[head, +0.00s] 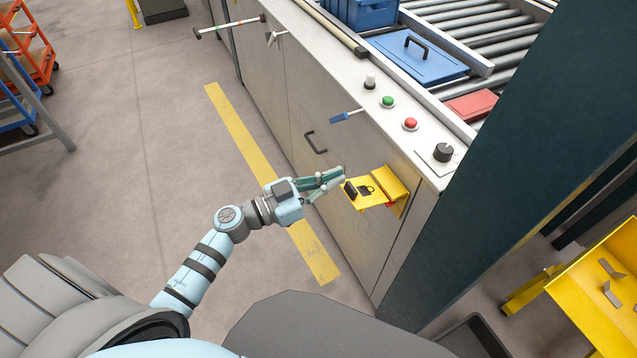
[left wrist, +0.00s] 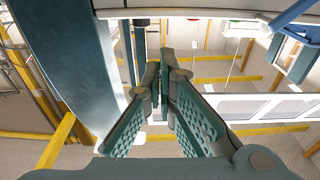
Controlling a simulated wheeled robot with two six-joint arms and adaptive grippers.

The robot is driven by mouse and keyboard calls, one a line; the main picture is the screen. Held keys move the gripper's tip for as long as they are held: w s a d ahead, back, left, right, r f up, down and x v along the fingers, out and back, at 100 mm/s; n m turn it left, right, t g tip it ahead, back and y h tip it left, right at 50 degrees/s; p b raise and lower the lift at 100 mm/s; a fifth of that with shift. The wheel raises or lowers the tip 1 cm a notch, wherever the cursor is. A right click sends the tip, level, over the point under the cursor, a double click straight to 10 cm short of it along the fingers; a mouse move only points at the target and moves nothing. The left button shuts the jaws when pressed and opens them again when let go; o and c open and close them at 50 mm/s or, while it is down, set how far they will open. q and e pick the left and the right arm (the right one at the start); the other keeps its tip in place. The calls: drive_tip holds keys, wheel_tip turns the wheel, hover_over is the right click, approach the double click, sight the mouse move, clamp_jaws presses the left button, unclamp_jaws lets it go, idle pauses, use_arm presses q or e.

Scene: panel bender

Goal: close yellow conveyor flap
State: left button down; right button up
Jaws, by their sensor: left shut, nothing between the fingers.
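The yellow conveyor flap (head: 364,192) sticks out from the front of the grey machine cabinet, below the control panel. It stands folded out, with small dark parts on its upper face and a yellow back piece (head: 391,182) behind it. My left gripper (head: 342,174) is shut and empty, its fingertips close to the flap's left edge. I cannot tell whether they touch it. In the left wrist view the finger tips (left wrist: 160,68) meet, with nothing between them. The flap cannot be made out in that view. My right gripper is not in view.
The cabinet front has a dark handle (head: 315,143) and a blue-handled tool (head: 345,116). The panel above has a green button (head: 388,102), a red button (head: 410,124) and a black knob (head: 443,152). A dark teal column (head: 530,150) stands on the right.

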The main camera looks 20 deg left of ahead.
sight(346, 186)
use_arm(q)
drive_tip(key=w+d+f+b, duration=0.2)
drive_tip(key=w+f, duration=0.1)
drive_tip(key=shift+d+f, duration=0.2)
drive_tip(key=shift+d, duration=0.1)
drive_tip(key=shift+s+a+f+b, duration=0.1)
drive_tip(key=shift+s+a+b, duration=0.1)
drive_tip(key=shift+b, duration=0.1)
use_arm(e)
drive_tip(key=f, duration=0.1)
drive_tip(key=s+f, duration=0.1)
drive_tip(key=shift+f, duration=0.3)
use_arm(q)
drive_tip(key=shift+d, duration=0.1)
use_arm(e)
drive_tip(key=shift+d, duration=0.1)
